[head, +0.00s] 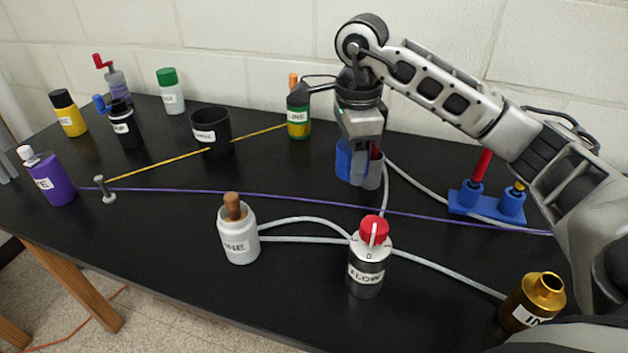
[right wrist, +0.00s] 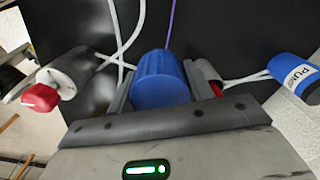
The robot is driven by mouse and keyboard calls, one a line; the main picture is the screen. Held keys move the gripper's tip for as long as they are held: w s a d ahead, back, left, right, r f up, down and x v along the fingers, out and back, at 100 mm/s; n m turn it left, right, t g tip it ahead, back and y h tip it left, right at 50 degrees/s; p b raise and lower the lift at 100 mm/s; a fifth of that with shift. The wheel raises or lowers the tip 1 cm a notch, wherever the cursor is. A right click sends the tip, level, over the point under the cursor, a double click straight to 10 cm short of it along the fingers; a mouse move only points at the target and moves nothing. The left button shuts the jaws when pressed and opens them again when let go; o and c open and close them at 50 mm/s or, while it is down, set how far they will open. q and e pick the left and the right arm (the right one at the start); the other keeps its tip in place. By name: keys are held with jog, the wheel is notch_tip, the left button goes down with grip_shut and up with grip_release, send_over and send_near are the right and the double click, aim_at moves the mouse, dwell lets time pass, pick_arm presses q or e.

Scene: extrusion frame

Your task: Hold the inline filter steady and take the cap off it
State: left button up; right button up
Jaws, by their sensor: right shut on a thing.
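My right gripper (head: 360,158) reaches down from the right at the middle back of the table. In the right wrist view its fingers (right wrist: 158,85) are closed around a ribbed blue cap-like part (right wrist: 160,80). I cannot tell which body lies beneath it, or whether it is seated on one. No label marks the inline filter in view. A grey cylinder with a red part (head: 371,176) shows below the gripper in the head view. Grey tips at the far left edge may be my left gripper (head: 6,168); their opening cannot be made out.
A FLOW valve (head: 366,275) with a red knob and a white bottle (head: 240,240) stand in front, joined by hoses. A blue PUMP cylinder (right wrist: 295,72) is near. A blue stand (head: 487,208) and gold canister (head: 533,300) are right. Several bottles stand left. A purple cord (head: 270,197) crosses the table.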

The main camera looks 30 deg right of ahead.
send_over(351, 210)
jog(key=shift+m, duration=0.4)
notch_tip(351, 210, down, 5)
jog(key=shift+s+r, duration=0.1)
jog(key=shift+r, duration=0.05)
jog(key=shift+f, duration=2.45)
jog(key=shift+f, duration=0.1)
jog(key=o, duration=1.1)
notch_tip(351, 210, up, 12)
jog(key=shift+r, duration=0.1)
